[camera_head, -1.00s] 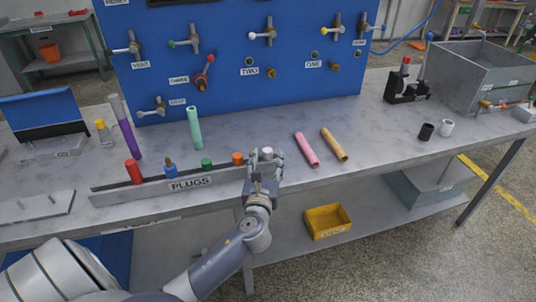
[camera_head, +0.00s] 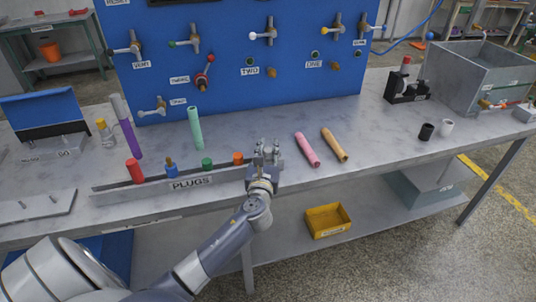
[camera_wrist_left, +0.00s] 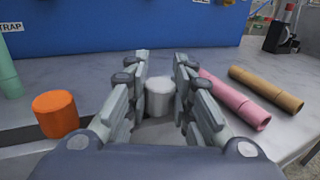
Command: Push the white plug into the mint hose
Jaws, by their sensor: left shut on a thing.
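The white plug (camera_wrist_left: 160,97) is between the fingers of my left gripper (camera_wrist_left: 160,90), at the right end of the rack. In the head view my left gripper (camera_head: 267,152) hides most of the plug. The fingers are shut on it. Whether the plug touches the rack is hidden. My right gripper is not in view.
The rack labelled PLUGS (camera_head: 120,193) also holds red (camera_head: 134,171), blue (camera_head: 170,168), green (camera_head: 207,164) and orange (camera_head: 238,159) plugs. Pink (camera_head: 306,149) and tan (camera_head: 334,144) hoses lie right of my gripper. A blue panel (camera_head: 230,90) rises behind.

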